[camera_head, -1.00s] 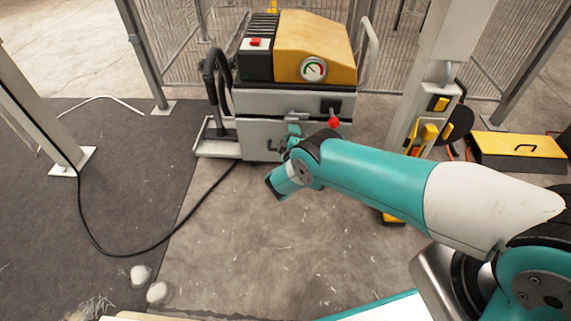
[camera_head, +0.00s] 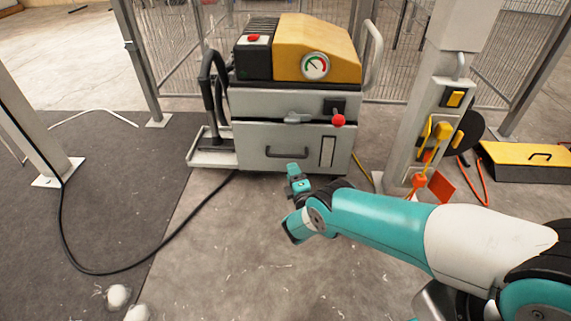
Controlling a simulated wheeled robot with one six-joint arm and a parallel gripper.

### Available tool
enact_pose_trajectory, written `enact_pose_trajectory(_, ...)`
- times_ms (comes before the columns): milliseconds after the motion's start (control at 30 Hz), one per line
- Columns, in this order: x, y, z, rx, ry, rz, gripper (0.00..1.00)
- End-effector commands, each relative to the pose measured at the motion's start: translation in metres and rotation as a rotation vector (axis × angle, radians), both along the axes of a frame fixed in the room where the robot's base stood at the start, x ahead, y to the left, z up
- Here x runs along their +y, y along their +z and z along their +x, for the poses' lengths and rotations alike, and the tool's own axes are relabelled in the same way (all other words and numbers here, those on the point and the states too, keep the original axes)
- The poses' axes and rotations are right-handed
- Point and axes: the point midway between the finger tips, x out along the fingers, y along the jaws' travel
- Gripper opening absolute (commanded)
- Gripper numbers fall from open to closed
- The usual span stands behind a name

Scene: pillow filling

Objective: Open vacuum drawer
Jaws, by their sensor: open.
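The vacuum machine stands ahead with a yellow and black top (camera_head: 310,45). Its light grey drawer (camera_head: 255,140) is in the lower front and looks shut, with a dark bar handle (camera_head: 283,152). A grey latch (camera_head: 298,118) sits above the drawer, beside a red knob (camera_head: 338,120). My gripper (camera_head: 294,171) is in front of and below the handle in the picture, apart from it. It is open and looks empty; its fingertips are small and partly hidden by the wrist.
A grey post (camera_head: 420,100) with yellow and orange tools stands right of the machine. A yellow-topped box (camera_head: 522,152) lies farther right. A black cable (camera_head: 150,268) runs over the floor at left. White lumps (camera_head: 118,296) lie bottom left. The floor before the machine is clear.

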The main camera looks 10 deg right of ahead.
Motion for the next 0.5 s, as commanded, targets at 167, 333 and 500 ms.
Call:
enact_pose_trajectory(167, 0.002, 0.000, 0.036, -0.003, -0.003, 0.004, 0.41)
enact_pose_trajectory(333, 0.004, 0.006, 0.059, -0.002, -0.002, 0.004, 0.41)
enact_pose_trajectory(500, 0.005, 0.010, 0.072, 0.000, -0.003, 0.002, 0.41)
